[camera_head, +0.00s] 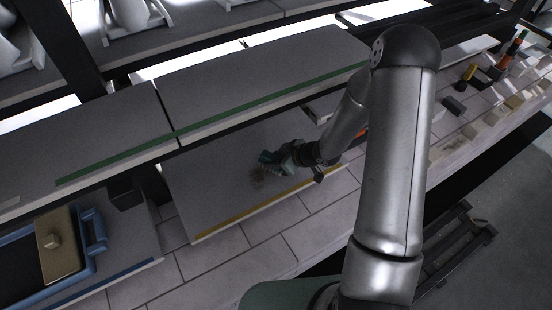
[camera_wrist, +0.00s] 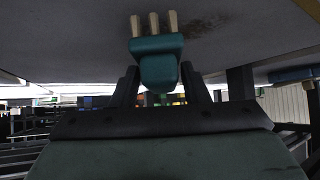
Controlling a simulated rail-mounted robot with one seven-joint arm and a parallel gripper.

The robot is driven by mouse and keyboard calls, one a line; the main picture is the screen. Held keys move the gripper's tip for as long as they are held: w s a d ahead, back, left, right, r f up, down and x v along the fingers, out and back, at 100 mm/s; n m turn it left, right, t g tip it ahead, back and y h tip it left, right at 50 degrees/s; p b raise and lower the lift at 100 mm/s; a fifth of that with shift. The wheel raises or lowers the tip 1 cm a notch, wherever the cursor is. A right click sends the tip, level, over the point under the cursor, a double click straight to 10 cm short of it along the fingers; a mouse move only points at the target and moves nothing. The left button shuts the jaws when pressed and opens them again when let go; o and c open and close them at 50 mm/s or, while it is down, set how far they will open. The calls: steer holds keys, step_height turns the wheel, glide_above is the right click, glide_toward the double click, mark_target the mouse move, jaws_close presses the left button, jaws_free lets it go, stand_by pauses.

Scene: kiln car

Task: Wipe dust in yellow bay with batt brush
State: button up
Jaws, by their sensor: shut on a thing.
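The yellow bay is a grey shelf board (camera_head: 205,190) with a yellow strip along its front edge, below the green-striped board. A dark, brownish dust patch (camera_head: 257,178) lies on it; it also shows as a dark smudge in the wrist view (camera_wrist: 212,22). My gripper (camera_head: 287,154) is over this board, just to the right of the dust, and is shut on the teal batt brush (camera_head: 268,158). In the wrist view the brush (camera_wrist: 158,62) sits between both fingers, its pale bristle tufts towards the board. Whether the bristles touch the board I cannot tell.
The green-striped board (camera_head: 265,75) overhangs the back of the bay. A blue-rimmed tray (camera_head: 62,285) with a tan block (camera_head: 62,255) is at the lower left, beside a dark post (camera_head: 125,192). Several small blocks (camera_head: 470,130) lie at the right. The board's left part is clear.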

stand_by(0.4)
steer(key=shift+s+d, duration=0.2)
steer(key=shift+s, duration=0.9)
steer(key=shift+s+d, duration=0.15)
steer(key=shift+s, duration=0.9)
steer(key=shift+f+b, duration=0.4)
steer(key=shift+f, duration=0.25)
steer(key=shift+s+a+f+b, duration=0.1)
steer(key=shift+s+a+b, duration=0.5)
steer(key=shift+s, duration=0.2)
steer(key=shift+s+a+f+b, duration=0.1)
steer(key=shift+s+a+b, duration=0.45)
steer(key=shift+s, duration=0.25)
steer(key=shift+s+a+r+b, duration=0.15)
steer(key=shift+s+a+b, duration=0.35)
steer(key=shift+s, duration=0.4)
steer(key=shift+f, duration=0.2)
